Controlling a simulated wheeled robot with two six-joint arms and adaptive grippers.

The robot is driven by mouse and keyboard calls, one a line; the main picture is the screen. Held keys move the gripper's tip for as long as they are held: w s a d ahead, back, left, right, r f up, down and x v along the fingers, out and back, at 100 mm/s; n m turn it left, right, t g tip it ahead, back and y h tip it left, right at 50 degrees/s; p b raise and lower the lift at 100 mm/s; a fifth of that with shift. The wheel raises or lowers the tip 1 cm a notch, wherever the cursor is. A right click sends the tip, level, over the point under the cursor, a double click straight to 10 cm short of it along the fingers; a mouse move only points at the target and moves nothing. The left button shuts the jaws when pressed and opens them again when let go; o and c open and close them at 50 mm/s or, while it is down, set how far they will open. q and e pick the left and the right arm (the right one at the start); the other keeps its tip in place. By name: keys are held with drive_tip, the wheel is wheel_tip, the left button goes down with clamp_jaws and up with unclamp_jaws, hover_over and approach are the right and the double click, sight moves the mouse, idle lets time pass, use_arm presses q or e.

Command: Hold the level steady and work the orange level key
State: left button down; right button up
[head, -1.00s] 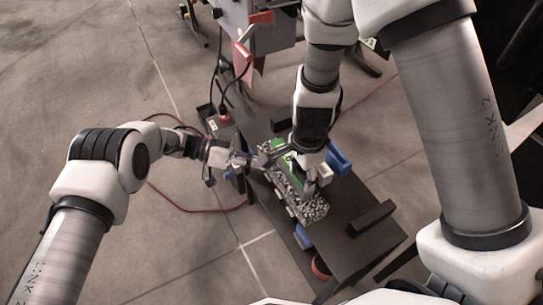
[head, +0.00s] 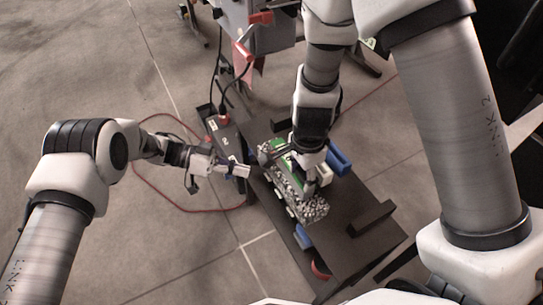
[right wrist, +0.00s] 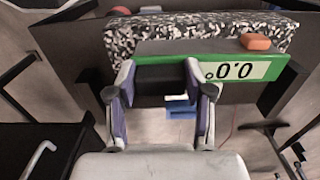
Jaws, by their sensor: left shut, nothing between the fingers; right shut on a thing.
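The green level (right wrist: 160,61) lies along the speckled slab (right wrist: 190,30) in the right wrist view, with its display upside down and appearing to read 0.0°. The orange key (right wrist: 256,42) sits at the level's far edge, right of the fingers. My right gripper (right wrist: 163,78) is shut on the dark middle part of the level. In the head view my right arm hides much of the level, and only a green piece (head: 279,145) shows clearly. My left gripper (head: 246,171) is shut and empty, apart from the level, left of the slab.
The slab rests on a dark bench (head: 345,195) with a raised dark bar (head: 370,218). A blue block (head: 339,160) is right of my right gripper. A red cable (head: 150,200) loops on the floor near my left arm. Open floor lies to the left.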

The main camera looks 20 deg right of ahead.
idle(0.4)
drive_tip(key=o, duration=1.5)
drive_tip(key=shift+c, duration=0.2)
